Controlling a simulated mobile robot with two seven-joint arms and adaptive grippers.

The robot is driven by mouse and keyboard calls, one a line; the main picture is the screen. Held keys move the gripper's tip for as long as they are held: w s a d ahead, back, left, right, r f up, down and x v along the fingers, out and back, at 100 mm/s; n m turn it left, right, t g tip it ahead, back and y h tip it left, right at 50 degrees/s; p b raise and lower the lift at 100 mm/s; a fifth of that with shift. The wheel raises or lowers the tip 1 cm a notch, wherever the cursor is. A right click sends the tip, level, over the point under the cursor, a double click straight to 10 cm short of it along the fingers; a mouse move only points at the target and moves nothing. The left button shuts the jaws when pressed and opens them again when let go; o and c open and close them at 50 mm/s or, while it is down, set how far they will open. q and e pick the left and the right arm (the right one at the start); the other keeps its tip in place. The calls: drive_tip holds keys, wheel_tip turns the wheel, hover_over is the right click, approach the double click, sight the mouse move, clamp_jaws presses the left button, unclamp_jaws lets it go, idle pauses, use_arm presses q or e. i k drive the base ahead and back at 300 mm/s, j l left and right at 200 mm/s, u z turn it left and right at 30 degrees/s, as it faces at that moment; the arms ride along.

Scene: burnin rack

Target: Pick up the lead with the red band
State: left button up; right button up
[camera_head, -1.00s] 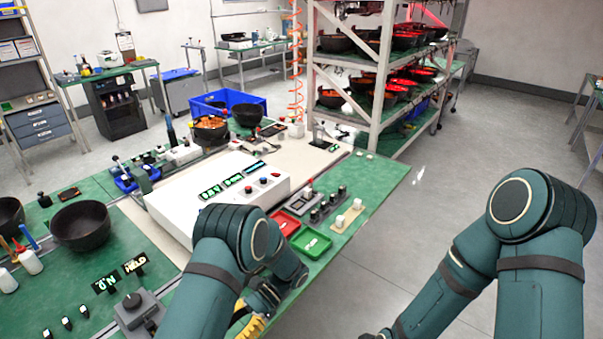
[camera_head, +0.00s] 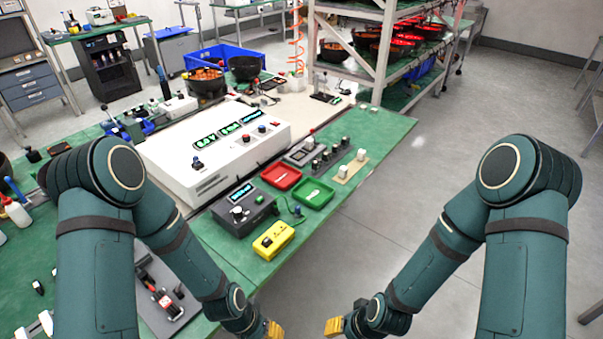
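I cannot make out a lead with a red band for certain. A dark grey panel (camera_head: 176,321) at the lower left carries small parts, one with a red piece (camera_head: 166,301), partly behind my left arm. My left gripper (camera_head: 275,330) shows only as a yellow-orange part at the bottom edge, just off the bench's front edge. My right gripper (camera_head: 334,327) shows likewise, a little to its right over the floor. The fingertips of both are cut off or too small to judge. Neither gripper is seen touching anything.
On the green bench (camera_head: 228,260) stand a white console (camera_head: 215,150), a dark grey display box (camera_head: 243,210), a yellow box (camera_head: 273,240), a red tray (camera_head: 281,176) and a green tray (camera_head: 313,193). A rack with black bowls stands behind. Floor right of the bench is clear.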

sight(163, 300)
drive_tip(key=k+u, duration=0.15)
drive_tip(key=u, duration=0.25)
drive_tip(key=k+l+u, duration=0.1)
drive_tip(key=u, duration=0.3)
drive_tip(key=k+u, duration=0.2)
drive_tip(key=u, duration=0.2)
